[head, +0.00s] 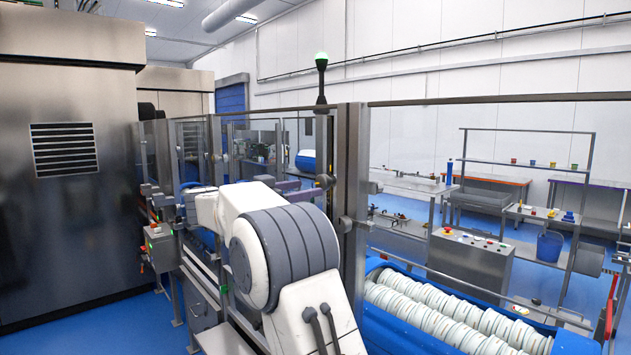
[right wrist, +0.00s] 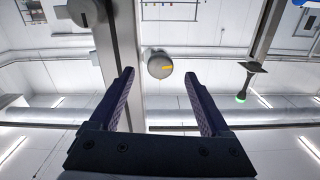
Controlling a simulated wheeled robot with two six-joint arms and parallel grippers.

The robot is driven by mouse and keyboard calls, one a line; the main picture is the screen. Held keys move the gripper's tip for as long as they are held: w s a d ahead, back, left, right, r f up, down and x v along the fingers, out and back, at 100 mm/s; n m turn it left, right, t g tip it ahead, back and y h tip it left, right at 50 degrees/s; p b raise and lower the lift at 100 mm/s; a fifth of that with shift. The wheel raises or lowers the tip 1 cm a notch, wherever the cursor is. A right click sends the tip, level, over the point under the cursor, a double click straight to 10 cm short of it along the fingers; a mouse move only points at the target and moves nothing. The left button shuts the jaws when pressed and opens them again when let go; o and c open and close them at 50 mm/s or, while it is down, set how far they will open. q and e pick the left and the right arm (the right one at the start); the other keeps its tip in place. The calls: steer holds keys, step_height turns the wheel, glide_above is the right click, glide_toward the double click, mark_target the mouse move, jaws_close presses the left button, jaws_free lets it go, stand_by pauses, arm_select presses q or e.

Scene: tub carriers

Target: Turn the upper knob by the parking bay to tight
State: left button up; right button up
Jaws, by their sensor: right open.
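The upper knob (right wrist: 160,66) is a round grey knob with a yellow mark, on a metal post. The right wrist view is upside down, and there the knob lies in line with the gap between my right fingertips. The yellow mark points sideways. In the head view the knob (head: 325,181) is small, on the post by the fence. My right gripper (right wrist: 158,75) is open and empty, its purple fingers either side of the knob's outline; contact cannot be told. It also shows in the head view (head: 308,187), partly behind my arm. My left gripper is out of view.
A second, lower grey knob (right wrist: 87,12) is on another post face; it also shows in the head view (head: 345,224). Glass fence panels flank the metal post (head: 352,190). A green-topped lamp (head: 321,62) stands above. A blue tub (head: 385,325) of white rolls lies right.

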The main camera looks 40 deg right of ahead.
mark_target(320, 185)
steer(key=shift+w+d+p, duration=0.2)
steer(key=shift+d+p, duration=0.4)
steer(key=shift+d, duration=1.7)
steer(key=shift+c, duration=0.3)
jaws_close()
